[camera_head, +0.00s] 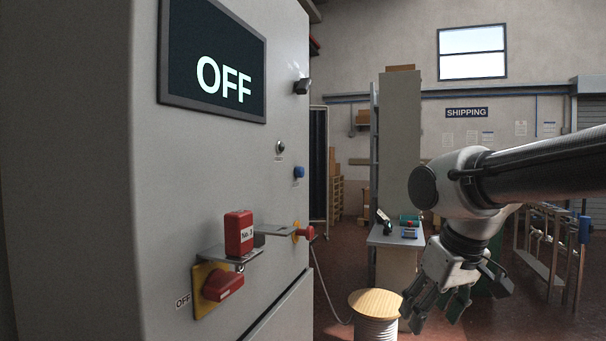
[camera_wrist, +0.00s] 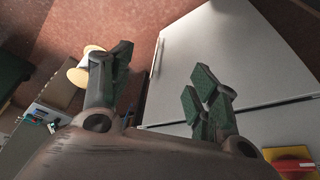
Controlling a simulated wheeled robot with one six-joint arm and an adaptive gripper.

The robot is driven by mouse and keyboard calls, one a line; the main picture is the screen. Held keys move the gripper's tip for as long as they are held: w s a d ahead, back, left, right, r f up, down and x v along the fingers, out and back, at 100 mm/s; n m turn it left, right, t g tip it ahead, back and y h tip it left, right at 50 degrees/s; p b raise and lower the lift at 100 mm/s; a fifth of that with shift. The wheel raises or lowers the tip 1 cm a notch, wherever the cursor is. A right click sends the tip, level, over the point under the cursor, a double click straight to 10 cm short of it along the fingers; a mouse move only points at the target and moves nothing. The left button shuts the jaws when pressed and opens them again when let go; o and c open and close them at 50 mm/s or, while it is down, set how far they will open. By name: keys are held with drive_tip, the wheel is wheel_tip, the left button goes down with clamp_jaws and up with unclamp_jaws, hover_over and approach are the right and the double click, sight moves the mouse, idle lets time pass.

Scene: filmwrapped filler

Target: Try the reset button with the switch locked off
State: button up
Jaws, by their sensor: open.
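A grey cabinet (camera_head: 80,180) fills the left of the head view. Its dark screen (camera_head: 210,55) reads OFF. A red rotary switch (camera_head: 222,285) on a yellow plate sits low on the front beside an OFF label. A red padlock (camera_head: 239,233) marked "No. 3" is at a metal bracket just above the switch. A blue button (camera_head: 299,172) is higher up to the right; whether it is the reset button I cannot read. My gripper (camera_head: 438,307) is open and empty, right of the cabinet and apart from it. In the wrist view the switch (camera_wrist: 292,165) shows at lower right.
A red knob (camera_head: 304,232) sits at the cabinet's right edge near a metal plate. A round wooden-topped reel (camera_head: 375,302) stands on the floor between cabinet and gripper. A small table (camera_head: 396,238) with items stands behind. A rack (camera_head: 550,245) is at right.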

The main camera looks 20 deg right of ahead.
clamp_jaws()
idle(1.3)
